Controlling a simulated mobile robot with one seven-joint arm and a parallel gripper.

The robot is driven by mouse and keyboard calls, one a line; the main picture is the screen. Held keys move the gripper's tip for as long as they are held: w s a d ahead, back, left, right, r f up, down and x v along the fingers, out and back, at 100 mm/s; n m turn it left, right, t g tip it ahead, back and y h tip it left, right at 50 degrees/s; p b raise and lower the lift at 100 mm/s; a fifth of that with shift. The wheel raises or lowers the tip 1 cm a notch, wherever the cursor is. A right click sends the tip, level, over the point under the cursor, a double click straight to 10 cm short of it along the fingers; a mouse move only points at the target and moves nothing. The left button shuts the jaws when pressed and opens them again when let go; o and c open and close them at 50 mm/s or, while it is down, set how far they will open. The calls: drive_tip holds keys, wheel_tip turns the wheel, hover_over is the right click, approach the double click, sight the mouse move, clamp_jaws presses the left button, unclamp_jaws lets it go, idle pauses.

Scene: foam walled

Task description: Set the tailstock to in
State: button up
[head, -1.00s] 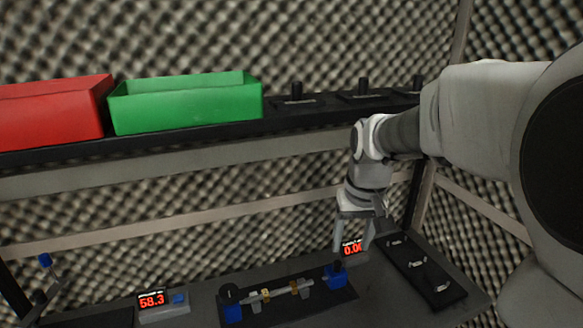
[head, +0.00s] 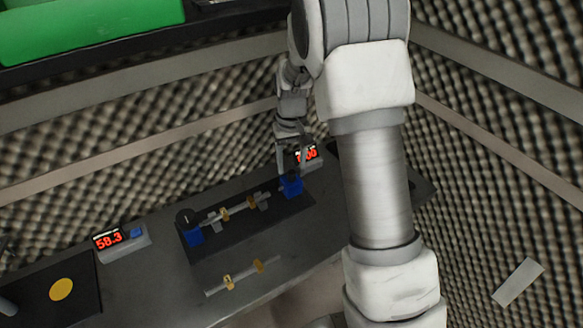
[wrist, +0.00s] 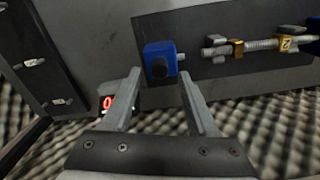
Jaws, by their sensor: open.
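The tailstock (head: 291,186) is a blue block with a black knob at the right end of a dark fixture plate (head: 240,233). A grey shaft with brass collars (head: 224,214) lies on supports between it and the left blue block with a black knob (head: 193,232). In the wrist view a gap shows between the tailstock (wrist: 153,50) and the shaft's near end (wrist: 208,51). My gripper (head: 291,170) is open and empty, with its fingers just above the tailstock. In the wrist view its fingertips (wrist: 160,74) lie either side of the black knob; contact cannot be told.
A red-digit display (head: 306,155) stands close behind the tailstock. Another display reads 58.3 (head: 108,240) at left. A second collared shaft (head: 240,276) lies in front of the fixture. A dark panel with small metal parts (wrist: 35,62) is beside the gripper. A green bin (head: 90,30) is on the shelf.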

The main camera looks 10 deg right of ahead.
sight(289, 183)
drive_tip(key=shift+f, duration=1.15)
clamp_jaws()
idle(0.6)
